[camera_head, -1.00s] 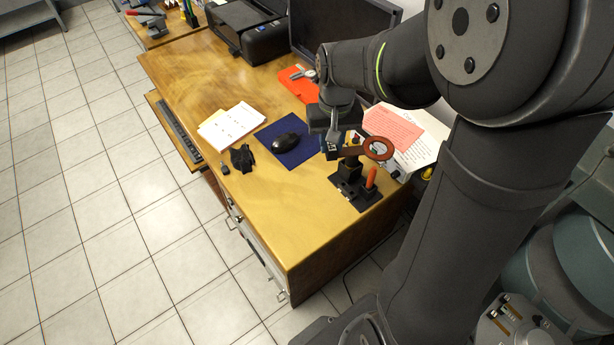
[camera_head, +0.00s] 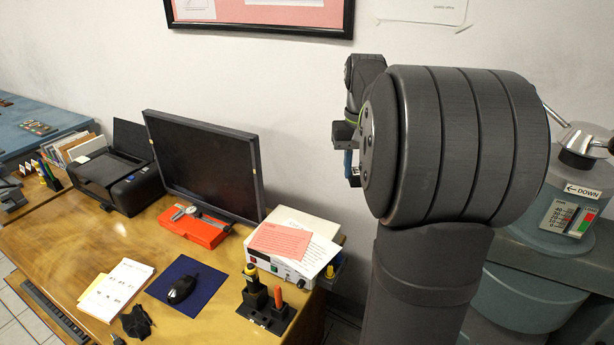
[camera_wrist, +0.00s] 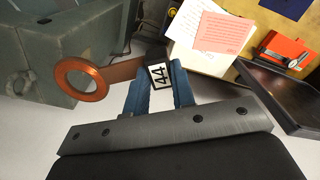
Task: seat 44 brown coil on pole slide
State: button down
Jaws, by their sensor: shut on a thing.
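The 44 coil is a copper-brown ring (camera_wrist: 80,80) on a flat brown arm, with a black and white tag reading 44 (camera_wrist: 159,75), at left and middle of the wrist view. My gripper (camera_wrist: 158,85), with blue fingers, is shut on the tagged end, and the ring sticks out to the left. In the head view my gripper (camera_head: 349,165) is mostly hidden behind my arm, high against the wall, and the coil is not visible there. A black fixture (camera_head: 266,313), which looks like the pole slide, stands on the desk's right end, well below my gripper. It has a black block and an orange post (camera_head: 278,296).
A white instrument box (camera_head: 294,245) with papers stands just behind the fixture. A monitor (camera_head: 205,165), a red case (camera_head: 194,228), a mouse (camera_head: 182,288) on a blue mat and a printer (camera_head: 115,180) are farther left. A grey-green machine (camera_head: 545,255) stands at right.

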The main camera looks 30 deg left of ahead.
jog(key=s+d+f, duration=0.1)
jog(key=s+d, duration=0.1)
jog(key=d, duration=1)
jog(key=s+d, duration=0.2)
jog(key=d, duration=0.9)
jog(key=s+d+f+n, duration=0.5)
jog(key=s+d+f, duration=0.5)
jog(key=f, duration=0.3)
jog(key=s+d+f+n, duration=0.6)
jog(key=s+d+f, duration=0.4)
jog(key=s+f, duration=0.2)
jog(key=shift+d+f+n, duration=0.2)
jog(key=shift+f+n, duration=0.1)
jog(key=shift+f, duration=0.8)
jog(key=shift+f, duration=3.45)
